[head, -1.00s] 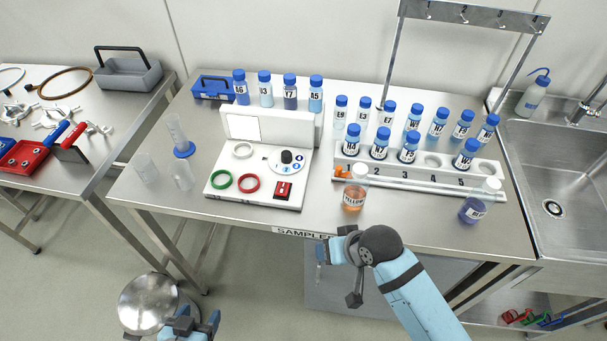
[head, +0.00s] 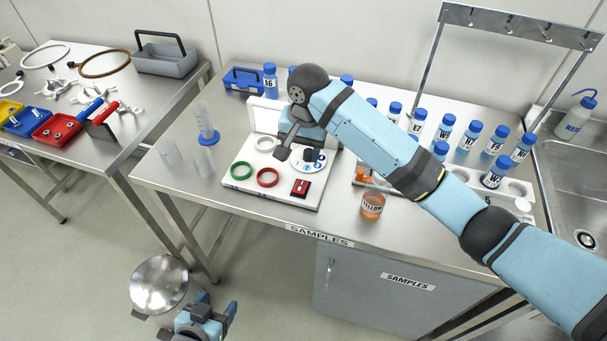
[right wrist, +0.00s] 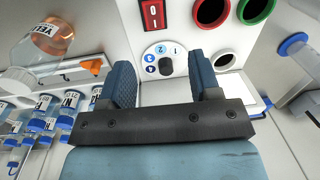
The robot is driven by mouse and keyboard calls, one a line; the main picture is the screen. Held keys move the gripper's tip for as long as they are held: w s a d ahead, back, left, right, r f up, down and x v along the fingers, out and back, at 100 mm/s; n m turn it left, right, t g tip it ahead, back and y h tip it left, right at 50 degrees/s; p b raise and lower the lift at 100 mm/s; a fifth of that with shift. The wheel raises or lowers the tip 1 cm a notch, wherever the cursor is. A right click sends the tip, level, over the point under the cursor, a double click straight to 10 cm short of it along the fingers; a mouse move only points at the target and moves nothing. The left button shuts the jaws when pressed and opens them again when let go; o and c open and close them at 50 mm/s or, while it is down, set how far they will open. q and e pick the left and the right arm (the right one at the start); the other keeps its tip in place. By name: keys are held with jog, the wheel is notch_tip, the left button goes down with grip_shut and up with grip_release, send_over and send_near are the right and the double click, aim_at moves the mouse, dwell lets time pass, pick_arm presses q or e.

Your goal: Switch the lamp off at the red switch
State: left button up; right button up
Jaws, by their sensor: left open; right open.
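The red switch (head: 301,187) sits at the front right of a white sloped unit (head: 240,183) on the bench. It also shows at the top of the right wrist view (right wrist: 152,14), marked in white. A bright white panel (head: 263,117) stands at the unit's back, partly hidden by my arm; I cannot tell whether it is the lamp. My right gripper (head: 297,150) is open and empty above the unit, behind the switch and apart from it. In the right wrist view a black knob (right wrist: 165,66) shows between its fingers. My left gripper (head: 187,308) is open, low in front of the bench.
Green (head: 241,171) and red (head: 268,177) rings lie left of the switch. Clear cylinders stand at the unit's left. A round metal stool (head: 158,283) is near my left gripper.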

aim_at(304, 180)
jog(key=shift+m+h, duration=0.5)
jog(key=f, duration=0.3)
jog(key=w+f, duration=0.1)
jog(key=f, duration=0.3)
jog(key=w+f, duration=0.1)
jog(key=f, duration=0.3)
jog(key=shift+d+f+p, duration=0.1)
jog(key=shift+d+p, duration=0.2)
jog(key=c, duration=0.9)
